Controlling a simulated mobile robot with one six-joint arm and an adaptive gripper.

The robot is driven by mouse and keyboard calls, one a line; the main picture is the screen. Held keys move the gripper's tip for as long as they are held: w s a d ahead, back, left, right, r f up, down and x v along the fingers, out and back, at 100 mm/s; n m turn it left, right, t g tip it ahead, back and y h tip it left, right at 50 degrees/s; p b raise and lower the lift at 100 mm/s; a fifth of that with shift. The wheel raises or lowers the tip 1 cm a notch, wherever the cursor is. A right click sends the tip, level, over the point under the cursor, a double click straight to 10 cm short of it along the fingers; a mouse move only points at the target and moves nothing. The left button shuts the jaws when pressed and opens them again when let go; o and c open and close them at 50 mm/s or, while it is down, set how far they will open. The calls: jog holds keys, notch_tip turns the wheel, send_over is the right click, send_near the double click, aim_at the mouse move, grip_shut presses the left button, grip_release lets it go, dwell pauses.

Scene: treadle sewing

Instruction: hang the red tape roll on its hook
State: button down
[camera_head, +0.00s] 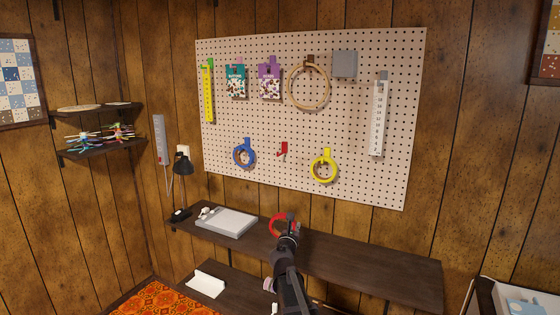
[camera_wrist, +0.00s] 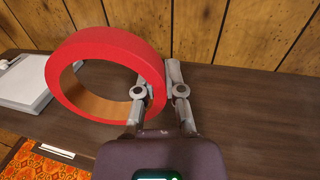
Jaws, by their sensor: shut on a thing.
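The red tape roll (camera_wrist: 108,52) is held upright in the wrist view, with its right side between the fingertips. My gripper (camera_wrist: 165,82) is shut on that side of its ring. In the head view, the roll (camera_head: 274,219) shows just left of my gripper (camera_head: 288,219), over the dark shelf and below the pegboard. The arm hides part of the roll there. A red hook (camera_head: 283,150) is on the pegboard between the blue tape roll (camera_head: 234,155) and the yellow tape roll (camera_head: 334,166). Nothing hangs on the red hook.
The pegboard (camera_head: 300,125) also holds a wooden hoop (camera_head: 327,92), two packets, a yellow ruler and a white ruler (camera_head: 377,118). The dark shelf (camera_head: 370,265) is clear on the right.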

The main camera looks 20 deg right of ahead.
jog(key=w+r+g+h+p, duration=0.1)
jog(key=w+r+p, duration=0.2)
jog(key=r+p, duration=0.3)
jog(key=w+a+r+m+g+p, duration=0.1)
jog(key=w+r+p, duration=0.2)
jog(key=r+p, duration=0.4)
jog(key=w+r+h+p, duration=0.1)
jog(key=w+r+p, duration=0.2)
jog(key=r+p, duration=0.3)
jog(key=shift+w+a+r+g+h, duration=0.3)
jog(key=shift+w+a+r+g, duration=0.1)
jog(key=shift+r, duration=0.35)
jog(key=shift+w+d, duration=0.1)
jog(key=shift+d, duration=0.05)
jog(key=shift+f+x, duration=0.1)
jog(key=shift+x, duration=2.3)
jog(key=shift+f+x, duration=0.15)
jog(key=shift+x, duration=2.25)
jog(key=shift+f+b, duration=0.8)
jog(key=c, duration=0.7)
grip_release()
